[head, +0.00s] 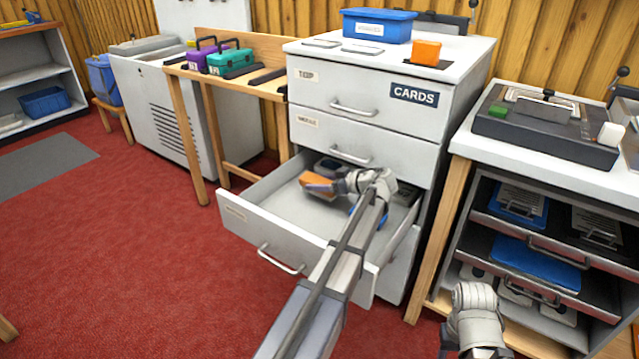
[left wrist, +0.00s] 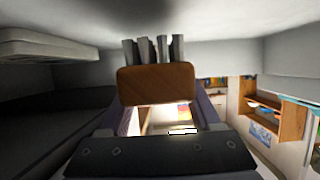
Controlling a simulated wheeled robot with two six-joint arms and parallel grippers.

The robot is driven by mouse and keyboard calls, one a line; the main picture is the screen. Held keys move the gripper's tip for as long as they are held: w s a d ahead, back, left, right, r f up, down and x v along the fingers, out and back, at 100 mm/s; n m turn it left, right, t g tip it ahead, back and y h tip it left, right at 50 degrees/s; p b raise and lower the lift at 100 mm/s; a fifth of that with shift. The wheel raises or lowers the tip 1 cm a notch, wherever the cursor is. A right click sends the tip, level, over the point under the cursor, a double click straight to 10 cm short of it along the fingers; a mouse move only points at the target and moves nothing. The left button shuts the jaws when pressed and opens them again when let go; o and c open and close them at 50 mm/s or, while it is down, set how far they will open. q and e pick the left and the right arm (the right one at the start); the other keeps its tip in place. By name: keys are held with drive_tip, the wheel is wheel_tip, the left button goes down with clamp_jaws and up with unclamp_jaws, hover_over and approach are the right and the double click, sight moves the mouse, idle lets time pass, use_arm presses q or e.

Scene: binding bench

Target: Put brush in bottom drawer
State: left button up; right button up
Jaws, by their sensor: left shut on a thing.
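The cabinet's bottom drawer (head: 285,225) is pulled out, below the closed top drawer (head: 335,101) and middle drawer (head: 325,143). My left gripper (head: 326,184) is over the open drawer, shut on the brush (head: 317,180). The brush's brown wooden block (left wrist: 156,84) shows between my fingers in the left wrist view, with grey bristles above it. I cannot tell whether the brush touches the drawer floor. My right arm shows at the lower right of the head view; its fingertips cannot be made out.
A dark item (head: 329,167) lies at the drawer's back, and a blue item is partly hidden by my left arm. The cabinet top holds a blue bin (head: 378,26) and an orange block (head: 426,52). A bench with a machine (head: 545,125) stands at right. Red floor (head: 130,250) at left is clear.

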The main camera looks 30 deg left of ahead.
use_arm(q)
drive_tip(key=shift+f, duration=0.3)
drive_tip(key=o, duration=1.5)
drive_tip(key=shift+s, duration=0.1)
drive_tip(key=shift+c, duration=0.2)
drive_tip(key=shift+r+p, duration=0.4)
drive_tip(key=shift+r, duration=0.05)
drive_tip(key=w+p+v, duration=0.1)
drive_tip(key=p+v, duration=0.4)
drive_tip(key=v, duration=0.7)
drive_tip(key=shift+s+r, duration=0.2)
drive_tip(key=shift+s, duration=0.1)
